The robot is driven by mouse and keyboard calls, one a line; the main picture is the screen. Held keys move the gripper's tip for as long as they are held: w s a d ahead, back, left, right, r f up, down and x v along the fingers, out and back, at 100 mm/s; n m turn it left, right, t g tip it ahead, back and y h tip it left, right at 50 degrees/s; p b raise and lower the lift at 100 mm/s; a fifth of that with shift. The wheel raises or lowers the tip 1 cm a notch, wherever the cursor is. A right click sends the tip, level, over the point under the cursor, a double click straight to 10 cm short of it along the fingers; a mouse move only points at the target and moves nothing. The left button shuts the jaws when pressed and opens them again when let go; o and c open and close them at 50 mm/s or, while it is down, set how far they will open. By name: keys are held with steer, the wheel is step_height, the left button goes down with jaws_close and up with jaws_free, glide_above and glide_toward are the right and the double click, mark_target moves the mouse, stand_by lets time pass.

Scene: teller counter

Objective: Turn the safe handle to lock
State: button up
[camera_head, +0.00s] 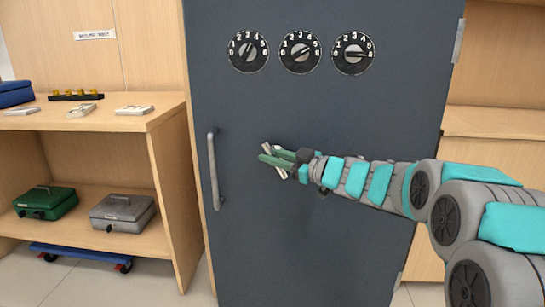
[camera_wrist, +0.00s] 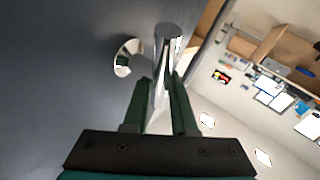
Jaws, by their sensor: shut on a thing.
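The safe (camera_head: 300,250) has a dark grey door that fills the middle of the head view. The safe handle (camera_head: 282,173) is a short silver bar, tilted, at mid-door; my gripper hides part of it. My gripper (camera_head: 270,154) reaches in from the right with its green fingers at the bar. In the wrist view, the shiny handle (camera_wrist: 167,45) runs between the two fingers of my gripper (camera_wrist: 162,82), which are shut on it. A curved chrome piece (camera_wrist: 124,58) sits on the dark door surface left of the bar.
A long vertical pull handle (camera_head: 213,170) is at the door's left edge. Three numbered dials (camera_head: 300,51) are above. A wooden shelf (camera_head: 100,120) on the left holds a green box (camera_head: 46,201) and a grey box (camera_head: 122,212). A blue wheeled dolly (camera_head: 80,255) is on the floor.

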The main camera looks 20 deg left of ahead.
jaws_close()
